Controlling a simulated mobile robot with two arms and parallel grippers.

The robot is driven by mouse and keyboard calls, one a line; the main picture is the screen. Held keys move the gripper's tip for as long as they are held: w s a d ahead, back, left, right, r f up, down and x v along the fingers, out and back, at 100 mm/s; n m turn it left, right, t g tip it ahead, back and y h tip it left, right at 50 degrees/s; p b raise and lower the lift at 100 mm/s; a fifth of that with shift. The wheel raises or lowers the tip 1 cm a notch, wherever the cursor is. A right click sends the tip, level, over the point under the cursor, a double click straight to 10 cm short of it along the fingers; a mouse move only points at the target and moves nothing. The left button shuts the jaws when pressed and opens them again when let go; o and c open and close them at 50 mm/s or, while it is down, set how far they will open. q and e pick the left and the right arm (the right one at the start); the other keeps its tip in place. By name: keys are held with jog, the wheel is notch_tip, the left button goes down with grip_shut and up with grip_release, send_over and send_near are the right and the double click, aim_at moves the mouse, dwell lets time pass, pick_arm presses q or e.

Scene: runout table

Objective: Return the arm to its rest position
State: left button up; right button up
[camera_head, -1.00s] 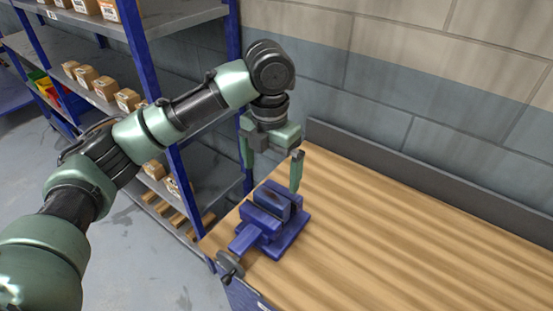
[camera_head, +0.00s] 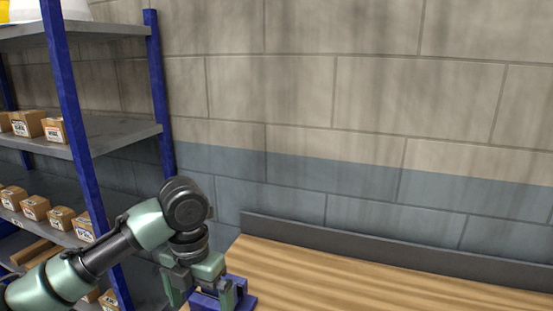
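My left arm comes in from the left with its wrist bent down. My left gripper (camera_head: 202,296) points down over the left end of the wooden table (camera_head: 330,283). Its green fingers stand wide apart, and I see nothing held between them. A blue vise (camera_head: 241,301) sits on the table just behind and below the gripper, partly hidden by it and cut off by the lower picture edge. I cannot tell whether the fingers touch the vise. My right gripper is not in view.
A shelf rack with blue posts (camera_head: 160,95) and several cardboard boxes (camera_head: 32,207) stands on the left, close behind my arm. A block wall (camera_head: 350,110) and a grey back rail (camera_head: 350,240) bound the table. The visible tabletop right of the vise is clear.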

pick_arm(q)
jog(key=s+d+f+n+t+h, duration=0.1)
jog(key=s+d+f+n, duration=0.25)
jog(key=f+n, duration=0.25)
jog(key=s+d+f+n+h, duration=0.2)
jog(key=s+f+n, duration=0.2)
jog(key=f+n, duration=0.15)
jog(key=s+d+f+n+t+h, duration=0.1)
jog(key=s+d+f+n, duration=0.25)
jog(key=f+n, duration=0.25)
jog(key=s+a+f+n+t+y, duration=0.1)
jog(key=s+a+f+n+y, duration=0.15)
jog(key=s+a+n, duration=0.6)
jog(key=s+a+f+n+t+y, duration=0.1)
jog(key=s+a+f+n, duration=0.35)
jog(key=n, duration=0.75)
notch_tip(320, 180, down, 25)
jog(key=s+a+g+b, duration=0.1)
jog(key=s+a+g, duration=0.1)
jog(key=s, duration=0.1)
jog(key=s+a+f+g, duration=0.1)
jog(key=s+a+f, duration=0.1)
jog(key=s+f, duration=1.5)
jog(key=shift+a+f+b, duration=0.3)
jog(key=shift+f+b, duration=0.1)
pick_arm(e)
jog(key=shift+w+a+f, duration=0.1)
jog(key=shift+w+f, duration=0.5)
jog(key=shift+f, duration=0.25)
